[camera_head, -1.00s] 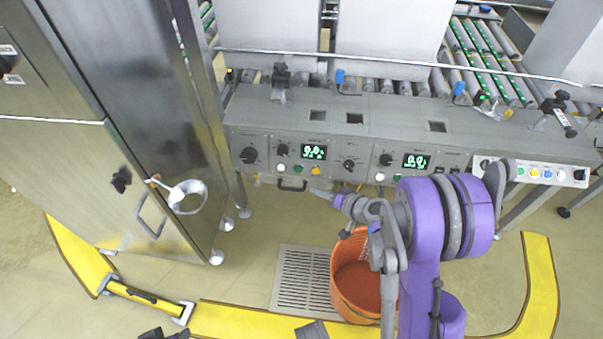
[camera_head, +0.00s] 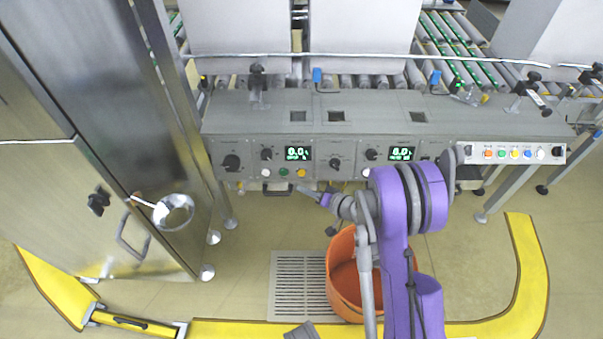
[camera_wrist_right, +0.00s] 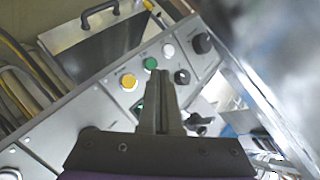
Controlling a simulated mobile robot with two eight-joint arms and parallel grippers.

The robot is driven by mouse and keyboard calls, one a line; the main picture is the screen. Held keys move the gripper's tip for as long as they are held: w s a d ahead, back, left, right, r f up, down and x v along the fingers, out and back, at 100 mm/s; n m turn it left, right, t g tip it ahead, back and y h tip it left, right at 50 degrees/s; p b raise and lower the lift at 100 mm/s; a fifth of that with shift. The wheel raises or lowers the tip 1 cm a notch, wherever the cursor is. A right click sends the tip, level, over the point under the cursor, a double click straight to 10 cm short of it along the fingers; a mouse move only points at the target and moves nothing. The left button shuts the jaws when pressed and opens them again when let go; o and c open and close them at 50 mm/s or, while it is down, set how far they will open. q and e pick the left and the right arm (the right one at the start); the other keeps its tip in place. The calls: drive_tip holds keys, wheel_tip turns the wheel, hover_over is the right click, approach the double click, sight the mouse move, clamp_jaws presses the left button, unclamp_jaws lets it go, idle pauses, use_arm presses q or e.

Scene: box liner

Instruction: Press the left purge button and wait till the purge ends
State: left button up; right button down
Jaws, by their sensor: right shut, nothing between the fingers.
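The left control panel has a lit green display (camera_head: 299,150), black knobs, and a row of white (camera_head: 267,173), green (camera_head: 284,173) and yellow (camera_head: 301,173) buttons. Their labels are too small to read, so I cannot tell which one is the purge button. My right gripper (camera_head: 306,190) is shut and empty, just in front of and below this row. In the right wrist view its fingertips (camera_wrist_right: 160,80) point toward the panel, between the yellow button (camera_wrist_right: 128,81) and a black knob (camera_wrist_right: 182,76). The green button (camera_wrist_right: 150,63) shows just beyond the tips. I see no contact.
A second panel with a display (camera_head: 401,153) sits to the right, then a strip of coloured buttons (camera_head: 514,154). An orange bucket (camera_head: 343,283) stands below beside a floor grate (camera_head: 300,285). A steel cabinet (camera_head: 90,130) stands at left. A handle (camera_wrist_right: 100,15) projects beneath the panel.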

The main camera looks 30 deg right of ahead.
drive_tip(key=shift+w+d+f+b, duration=0.15)
drive_tip(key=shift+w+d+f, duration=0.35)
drive_tip(key=shift+w, duration=0.45)
drive_tip(key=shift+w+d+f+b, duration=0.1)
drive_tip(key=shift+w+d+f, duration=0.2)
drive_tip(key=shift+w+d, duration=0.5)
drive_tip(key=shift+w+d+f+b, duration=0.15)
drive_tip(key=shift+w+d+f, duration=0.3)
drive_tip(key=shift+w, duration=0.65)
drive_tip(key=shift+w, duration=0.1)
drive_tip(key=shift+w+d+f, duration=0.1)
drive_tip(key=shift+w+d, duration=0.1)
drive_tip(key=shift+w, duration=0.05)
drive_tip(key=shift+w+d+f, duration=0.1)
drive_tip(key=shift+w+d, duration=0.05)
drive_tip(key=shift+w, duration=0.15)
idle(0.5)
drive_tip(key=shift+s, duration=0.1)
drive_tip(key=shift+s+a+r, duration=0.25)
drive_tip(key=shift+s+a, duration=0.15)
drive_tip(key=shift+s, duration=0.15)
drive_tip(key=shift+s, duration=0.1)
